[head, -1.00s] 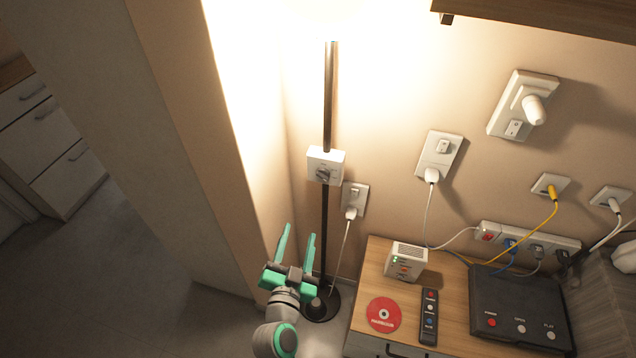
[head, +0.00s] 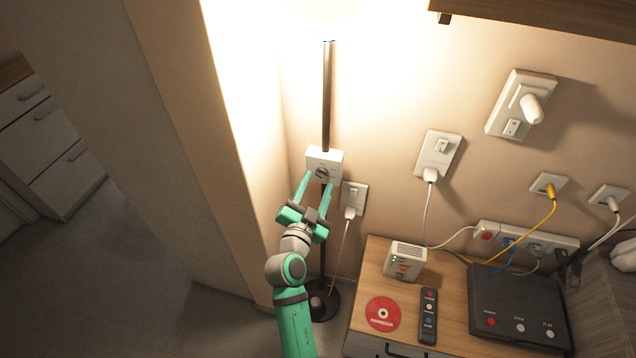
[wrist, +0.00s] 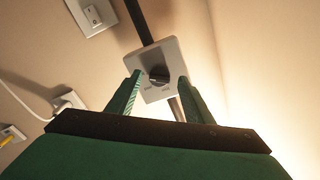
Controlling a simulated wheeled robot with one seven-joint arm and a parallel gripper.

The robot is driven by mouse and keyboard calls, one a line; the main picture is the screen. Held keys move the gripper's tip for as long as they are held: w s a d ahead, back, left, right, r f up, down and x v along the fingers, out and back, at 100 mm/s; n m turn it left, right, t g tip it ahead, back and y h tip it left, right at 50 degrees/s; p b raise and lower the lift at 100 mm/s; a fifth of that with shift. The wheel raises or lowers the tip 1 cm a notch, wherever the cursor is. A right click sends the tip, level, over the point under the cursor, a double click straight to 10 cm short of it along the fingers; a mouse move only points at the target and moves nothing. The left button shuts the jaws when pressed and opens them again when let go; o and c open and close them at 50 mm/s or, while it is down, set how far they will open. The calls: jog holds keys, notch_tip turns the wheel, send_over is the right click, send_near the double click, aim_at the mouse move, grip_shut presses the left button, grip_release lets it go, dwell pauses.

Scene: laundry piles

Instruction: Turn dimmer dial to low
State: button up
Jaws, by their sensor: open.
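The dimmer is a white box (head: 333,160) on the black pole of a lit floor lamp, with a dark round dial (head: 322,174) on its front. The wrist view shows the dial (wrist: 159,75) on the white plate (wrist: 172,54), between my fingertips as seen in the picture. My green gripper (head: 317,180) is open just below and in front of the dimmer. Its fingers point up at it, one on each side of the dial in view. I cannot tell whether the fingertips touch the box. The dial's setting is too small to read.
A wall socket with a plug (head: 352,202) sits right of the pole. The lamp's round base (head: 320,303) stands on the floor. A wooden cabinet top (head: 372,268) at right holds a small white box, red disc, remote (head: 428,316) and black player.

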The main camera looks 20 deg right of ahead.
jog(key=shift+x, duration=0.8)
jog(key=shift+c, duration=0.6)
jog(key=c, duration=0.9)
